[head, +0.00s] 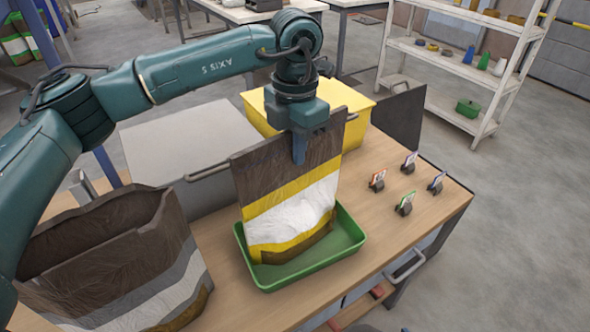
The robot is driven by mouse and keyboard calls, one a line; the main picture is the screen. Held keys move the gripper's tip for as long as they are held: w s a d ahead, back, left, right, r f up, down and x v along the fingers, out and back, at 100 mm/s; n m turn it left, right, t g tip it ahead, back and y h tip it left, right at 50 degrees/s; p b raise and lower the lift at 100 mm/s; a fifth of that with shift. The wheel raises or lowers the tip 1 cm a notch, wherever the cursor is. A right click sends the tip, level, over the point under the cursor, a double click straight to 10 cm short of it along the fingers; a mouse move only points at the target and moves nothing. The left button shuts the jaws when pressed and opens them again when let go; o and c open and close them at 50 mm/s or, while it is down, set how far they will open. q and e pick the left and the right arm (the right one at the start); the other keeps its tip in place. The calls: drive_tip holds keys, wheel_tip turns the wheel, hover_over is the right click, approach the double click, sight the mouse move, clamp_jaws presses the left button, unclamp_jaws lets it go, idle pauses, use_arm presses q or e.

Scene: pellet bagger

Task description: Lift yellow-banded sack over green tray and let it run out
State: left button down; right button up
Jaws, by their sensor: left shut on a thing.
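The yellow-banded sack (290,190) is brown with yellow and white bands. It hangs upright from my left gripper (299,160), which is shut on its upper part. The sack's lower end is over the green tray (349,241) and seems to reach down inside its rim; I cannot tell whether it touches the bottom. The tray sits on the wooden table. No pellets running out can be seen, and the tray floor under the sack is hidden. My right gripper is not in view.
A brown sack with grey and white bands (120,262) stands at the table's left. A yellow bin (352,98) is behind my gripper. Several small tag holders (377,181) stand on the right of the table (405,225). A shelf rack (455,62) stands beyond.

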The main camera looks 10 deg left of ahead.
use_arm(q)
wheel_tip(320, 180, up, 11)
drive_tip(key=shift+f, duration=0.1)
idle(0.3)
drive_tip(key=shift+f, duration=0.1)
idle(6.7)
